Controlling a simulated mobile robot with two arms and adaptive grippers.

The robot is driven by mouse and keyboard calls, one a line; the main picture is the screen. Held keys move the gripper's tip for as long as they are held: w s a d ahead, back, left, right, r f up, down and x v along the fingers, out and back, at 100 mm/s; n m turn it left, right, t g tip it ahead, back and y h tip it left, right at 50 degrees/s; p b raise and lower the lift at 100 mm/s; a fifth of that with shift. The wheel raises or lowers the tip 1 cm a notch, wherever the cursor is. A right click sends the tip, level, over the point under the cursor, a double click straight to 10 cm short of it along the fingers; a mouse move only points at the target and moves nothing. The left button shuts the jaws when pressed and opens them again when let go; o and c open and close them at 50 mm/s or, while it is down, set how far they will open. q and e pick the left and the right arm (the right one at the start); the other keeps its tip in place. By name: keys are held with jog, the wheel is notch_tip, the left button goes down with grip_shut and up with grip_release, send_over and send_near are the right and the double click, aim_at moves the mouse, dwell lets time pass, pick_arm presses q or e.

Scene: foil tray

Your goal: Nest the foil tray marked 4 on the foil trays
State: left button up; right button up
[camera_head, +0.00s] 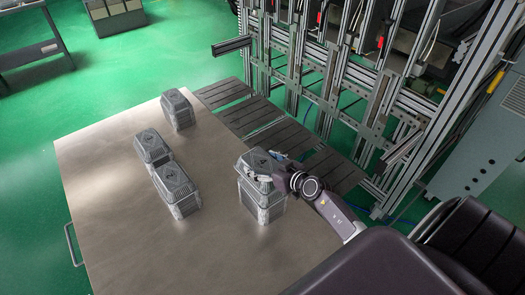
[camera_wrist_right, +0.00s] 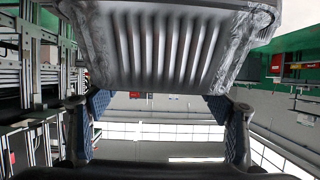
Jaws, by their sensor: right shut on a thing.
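My right gripper (camera_head: 274,172) is shut on a dark grey foil tray (camera_head: 255,160) at the right side of the table. The held tray is directly over another foil tray stack (camera_head: 261,205); I cannot tell whether they touch or are nested. In the right wrist view the held tray's ribbed wall (camera_wrist_right: 165,45) fills the top, with the two blue-padded fingers of the right gripper (camera_wrist_right: 158,104) below it on either side. My left gripper is not in view.
Other dark trays stand on the metal table (camera_head: 110,220): one at the back (camera_head: 178,110), and two close together at the left middle (camera_head: 152,148) (camera_head: 177,190). The table's front and left are clear. Slatted panels (camera_head: 270,130) and metal framing lie beyond its right edge.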

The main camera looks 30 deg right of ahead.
jog(key=shift+w+d+f, duration=0.1)
jog(key=shift+w+d, duration=0.15)
jog(key=shift+w, duration=0.1)
jog(key=shift+w+d+f+m+h+p, duration=0.2)
jog(key=shift+f+m+h+p, duration=0.05)
jog(key=shift+m+h+p, duration=0.05)
jog(key=shift+w+f, duration=0.1)
jog(key=shift+f, duration=0.15)
jog(key=shift+d+f+b, duration=0.1)
jog(key=shift+f+b, duration=0.45)
jog(key=shift+b, duration=0.2)
notch_tip(320, 180, down, 4)
jog(key=b, duration=0.5)
pick_arm(q)
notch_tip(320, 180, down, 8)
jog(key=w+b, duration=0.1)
jog(key=b, duration=0.2)
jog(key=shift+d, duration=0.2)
pick_arm(e)
jog(key=shift+f, duration=2.2)
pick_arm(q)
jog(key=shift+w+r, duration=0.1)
pick_arm(e)
jog(key=o, duration=0.9)
jog(key=shift+c, duration=0.2)
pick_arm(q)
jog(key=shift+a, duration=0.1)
